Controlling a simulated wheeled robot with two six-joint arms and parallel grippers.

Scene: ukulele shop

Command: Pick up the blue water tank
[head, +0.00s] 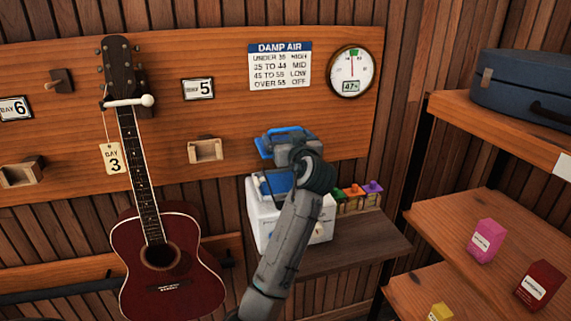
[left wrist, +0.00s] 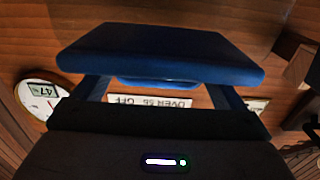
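The blue water tank (head: 267,146) is in the air above the white humidifier body (head: 262,215) in the head view. My left gripper (head: 290,146) is at the tank and appears shut on it; the arm hides part of the contact. In the left wrist view the tank (left wrist: 160,52) is a wide blue block with two blue side pieces running to the dark gripper body. The finger contact is hidden there. Another blue part (head: 275,182) shows at the top of the white body. My right gripper is in neither view.
A red guitar (head: 165,265) hangs at left. A round gauge (head: 352,71) and sign (head: 280,66) are on the wall. Shelves with boxes stand at right.

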